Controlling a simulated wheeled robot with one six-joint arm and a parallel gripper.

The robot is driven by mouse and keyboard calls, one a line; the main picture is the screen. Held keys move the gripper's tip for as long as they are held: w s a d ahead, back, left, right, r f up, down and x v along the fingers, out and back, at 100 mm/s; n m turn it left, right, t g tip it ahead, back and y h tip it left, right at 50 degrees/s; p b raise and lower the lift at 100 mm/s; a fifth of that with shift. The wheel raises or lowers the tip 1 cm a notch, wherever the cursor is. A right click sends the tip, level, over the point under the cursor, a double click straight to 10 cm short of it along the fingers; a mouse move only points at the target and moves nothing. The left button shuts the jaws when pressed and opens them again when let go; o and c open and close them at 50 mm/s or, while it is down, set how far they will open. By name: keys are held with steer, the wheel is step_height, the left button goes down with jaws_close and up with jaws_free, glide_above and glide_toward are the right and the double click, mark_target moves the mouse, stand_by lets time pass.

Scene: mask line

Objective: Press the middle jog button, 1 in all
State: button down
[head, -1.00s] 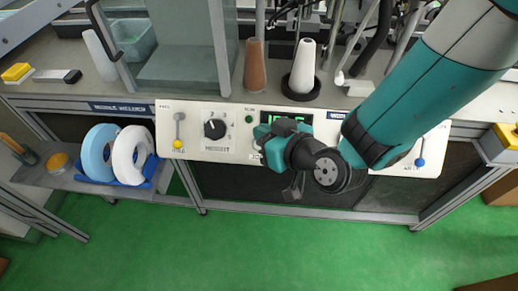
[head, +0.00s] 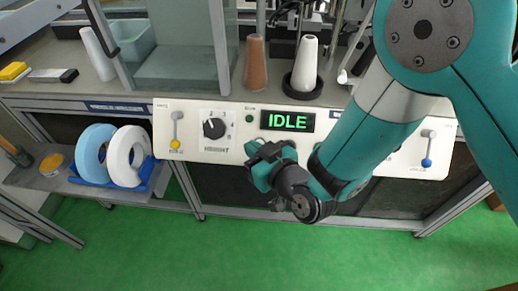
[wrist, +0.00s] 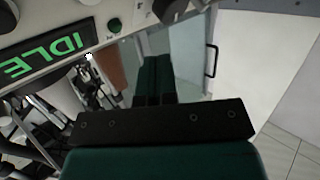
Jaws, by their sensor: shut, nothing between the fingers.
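The white control panel (head: 384,150) runs along the front of the bench in the head view. Its display (head: 287,121) reads IDLE in green and also shows, inverted, in the wrist view (wrist: 45,55). My gripper (head: 256,150) is in front of the panel, just below the display's left end. In the wrist view its teal fingers (wrist: 153,82) are together with nothing between them. The middle jog button cannot be made out; my gripper and arm cover much of the panel below the display. I cannot tell whether the fingertips touch the panel.
Left on the panel are a yellow-ended lever (head: 176,130), a black knob (head: 214,128) and a small green button (head: 250,118). A blue-ended lever (head: 427,148) is at the right. Brown (head: 255,65) and white (head: 305,62) cones stand behind. Green floor in front is clear.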

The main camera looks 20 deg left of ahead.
steer(key=w+f+b, duration=0.2)
steer(key=w+f, duration=0.2)
steer(key=w, duration=0.1)
steer(key=shift+a+f+b, duration=0.15)
steer(key=shift+b, duration=0.2)
stand_by(1.7)
steer(key=shift+w+a+f+b, duration=0.1)
steer(key=shift+w+f+b, duration=0.15)
steer(key=shift+w+b, duration=0.15)
steer(key=shift+w+f+b, duration=0.2)
steer(key=shift+f+b, duration=0.1)
steer(key=shift+b, duration=0.15)
stand_by(0.5)
steer(key=shift+r, duration=0.1)
steer(key=shift+s+r+p, duration=0.3)
steer(key=shift+s+r, duration=0.15)
steer(key=shift+s, duration=0.15)
stand_by(0.3)
